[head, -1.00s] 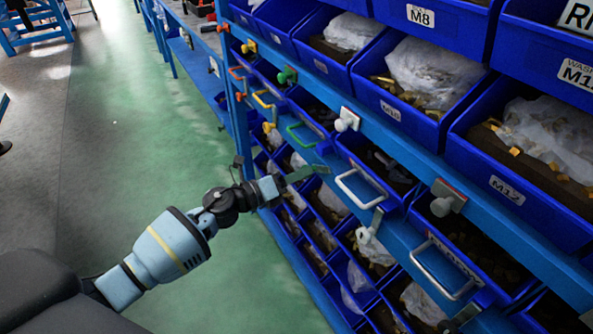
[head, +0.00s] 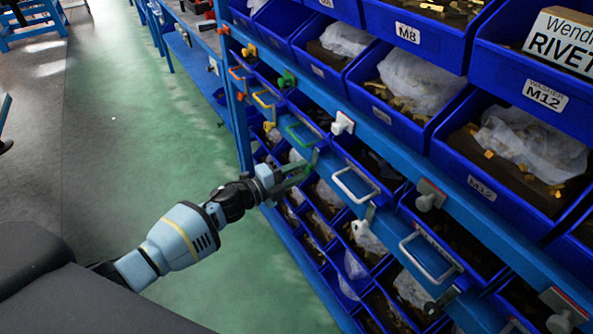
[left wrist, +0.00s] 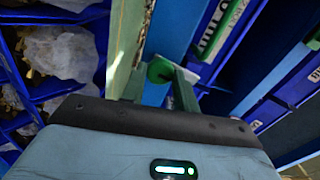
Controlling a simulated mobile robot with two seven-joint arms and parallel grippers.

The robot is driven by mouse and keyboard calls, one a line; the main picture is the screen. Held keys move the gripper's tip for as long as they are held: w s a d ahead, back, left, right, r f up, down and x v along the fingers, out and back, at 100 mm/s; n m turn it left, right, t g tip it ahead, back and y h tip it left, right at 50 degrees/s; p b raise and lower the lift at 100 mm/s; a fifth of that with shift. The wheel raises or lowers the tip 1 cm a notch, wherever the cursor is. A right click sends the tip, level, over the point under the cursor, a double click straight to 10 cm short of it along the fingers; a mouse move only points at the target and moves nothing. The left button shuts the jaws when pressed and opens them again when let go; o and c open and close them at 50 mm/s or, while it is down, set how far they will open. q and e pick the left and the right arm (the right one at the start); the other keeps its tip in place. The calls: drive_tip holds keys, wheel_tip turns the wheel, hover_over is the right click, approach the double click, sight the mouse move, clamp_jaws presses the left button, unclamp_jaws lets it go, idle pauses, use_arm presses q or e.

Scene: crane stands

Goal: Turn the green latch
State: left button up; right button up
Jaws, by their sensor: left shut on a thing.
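The green latch (left wrist: 160,70) shows in the left wrist view as a rounded green knob in front of a pale plate. It sits between the two fingers of my left gripper (left wrist: 158,88), which is shut on it. In the head view my left gripper (head: 302,174) reaches the blue rack from the left, just below a green drawer handle (head: 303,136). There the fingers mostly hide the latch. My right gripper is not in view.
The blue rack (head: 392,140) holds several bins with bagged parts. The green floor (head: 130,150) at left is clear.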

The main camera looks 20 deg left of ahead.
use_arm(q)
drive_tip(key=shift+n, duration=0.4)
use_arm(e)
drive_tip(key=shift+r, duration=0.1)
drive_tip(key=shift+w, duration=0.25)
use_arm(q)
drive_tip(key=o, duration=1)
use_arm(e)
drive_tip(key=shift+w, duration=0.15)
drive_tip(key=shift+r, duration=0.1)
use_arm(q)
drive_tip(key=v, duration=0.8)
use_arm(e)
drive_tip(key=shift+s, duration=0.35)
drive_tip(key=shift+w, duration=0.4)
